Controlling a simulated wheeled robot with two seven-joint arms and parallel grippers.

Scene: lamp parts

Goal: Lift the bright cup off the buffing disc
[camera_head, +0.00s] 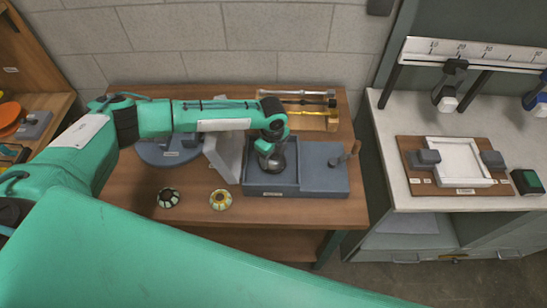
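A shiny grey metal cup (273,162) shows in the head view, in the open left part of a grey-blue box (270,191) on the wooden bench. I take it for the bright cup; any disc beneath it is hidden. My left gripper (267,147) points down right over the cup, at its upper edge. The wrist hides most of the fingers, so I cannot tell whether they are open or grip the cup. My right gripper is out of view; a green arm link of mine crosses the foreground.
The box's right part has a flat top with a lever (345,154). A pale upright panel (223,156) and a round grey-blue base (167,153) stand left. Silver, black and gold stems (300,102) lie behind. Dark (168,198) and yellow (220,199) round parts sit in front.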

